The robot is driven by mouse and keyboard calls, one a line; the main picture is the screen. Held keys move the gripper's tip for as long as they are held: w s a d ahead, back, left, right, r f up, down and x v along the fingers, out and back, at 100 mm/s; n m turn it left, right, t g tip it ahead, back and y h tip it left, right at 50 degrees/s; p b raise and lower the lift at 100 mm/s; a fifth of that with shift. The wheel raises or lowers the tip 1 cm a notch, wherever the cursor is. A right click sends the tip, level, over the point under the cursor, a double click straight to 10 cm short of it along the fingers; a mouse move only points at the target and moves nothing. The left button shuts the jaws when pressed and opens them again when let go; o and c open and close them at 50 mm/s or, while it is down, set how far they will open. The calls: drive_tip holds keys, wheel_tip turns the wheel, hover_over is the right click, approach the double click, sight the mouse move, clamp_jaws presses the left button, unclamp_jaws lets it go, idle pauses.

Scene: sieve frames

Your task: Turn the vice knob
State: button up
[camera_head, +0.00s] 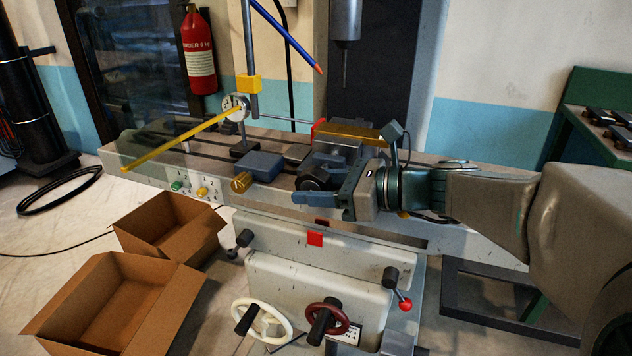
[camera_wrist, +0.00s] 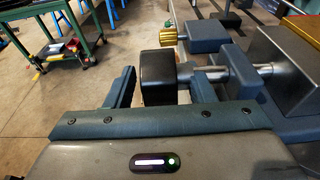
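The vice knob is a black cylinder (camera_wrist: 158,78) on a shiny metal shaft, in the middle of the wrist view. In the head view the dark knob (camera_head: 313,178) is partly hidden by my gripper. My gripper (camera_wrist: 161,70) is open, with one blue finger on each side of the knob. A gap shows between the left finger and the knob; the right finger is close to it, and I cannot tell whether they touch. In the head view my gripper (camera_head: 328,192) is at the front of the grey vice (camera_head: 338,148), which has a gold block on top.
A blue-grey block (camera_head: 262,165) and a gold cylinder (camera_head: 241,182) lie left of the vice on the machine table (camera_head: 130,150). A dial gauge (camera_head: 236,106) on a stand is behind. Two open cardboard boxes (camera_head: 170,225) are on the floor at left.

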drive_tip(key=p+v, duration=0.2)
drive_tip(key=v, duration=1.1)
drive_tip(key=shift+s+d, duration=0.15)
drive_tip(key=shift+d, duration=0.2)
